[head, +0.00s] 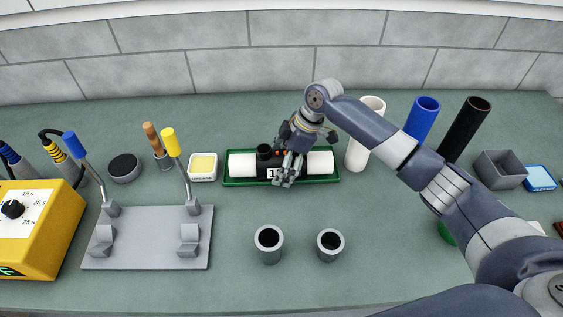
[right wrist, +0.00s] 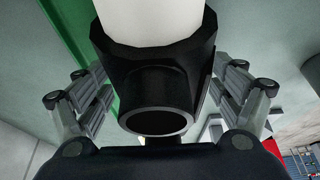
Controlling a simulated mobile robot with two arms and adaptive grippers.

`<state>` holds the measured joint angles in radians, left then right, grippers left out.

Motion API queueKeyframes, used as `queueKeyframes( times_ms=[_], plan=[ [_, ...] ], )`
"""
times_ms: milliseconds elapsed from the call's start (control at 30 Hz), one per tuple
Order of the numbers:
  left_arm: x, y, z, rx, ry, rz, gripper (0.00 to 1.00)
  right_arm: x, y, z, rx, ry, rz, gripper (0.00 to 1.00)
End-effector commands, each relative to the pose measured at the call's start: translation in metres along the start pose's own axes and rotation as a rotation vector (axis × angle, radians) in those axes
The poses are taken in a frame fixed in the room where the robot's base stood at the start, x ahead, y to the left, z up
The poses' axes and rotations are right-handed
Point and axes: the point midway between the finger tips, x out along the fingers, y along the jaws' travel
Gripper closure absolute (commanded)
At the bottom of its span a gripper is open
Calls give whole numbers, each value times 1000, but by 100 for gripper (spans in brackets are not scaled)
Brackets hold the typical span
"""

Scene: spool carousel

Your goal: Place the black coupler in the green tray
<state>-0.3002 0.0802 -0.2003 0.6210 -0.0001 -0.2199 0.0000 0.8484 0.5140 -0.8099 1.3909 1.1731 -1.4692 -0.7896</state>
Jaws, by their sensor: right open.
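The black coupler (head: 264,163) lies in the green tray (head: 236,183), with white pipe (head: 242,165) showing on its left and more white pipe (head: 320,162) on its right. A short black branch stands up from it. My right gripper (head: 287,173) is down at the coupler's right part and hides some of it. In the right wrist view the coupler (right wrist: 155,80) sits between the spread fingers, its round branch opening facing the camera. The fingers look apart from it. The right gripper is open. My left gripper is not in view.
Upright white (head: 357,155), blue (head: 423,118) and black (head: 466,128) pipes stand right of the tray, near my right arm. Two grey cups (head: 269,252) stand in front. A grey fixture (head: 148,250) and a yellow timer box (head: 45,235) are at left. The bench between is clear.

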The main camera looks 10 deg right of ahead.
Motion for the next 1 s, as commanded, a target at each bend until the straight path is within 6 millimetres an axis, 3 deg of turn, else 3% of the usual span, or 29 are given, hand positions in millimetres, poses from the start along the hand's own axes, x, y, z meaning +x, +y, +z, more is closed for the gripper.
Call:
queueKeyframes(
  times_ms=[167,267,700,1000],
  plan=[
    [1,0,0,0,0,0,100,-7,1,-1,0,0,2,13],
    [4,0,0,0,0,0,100,-21,2,0,0,0,4,13],
    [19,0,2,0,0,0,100,-107,1,-1,0,1,3,13],
    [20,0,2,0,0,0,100,-123,0,-1,0,0,0,13]
  ],
)
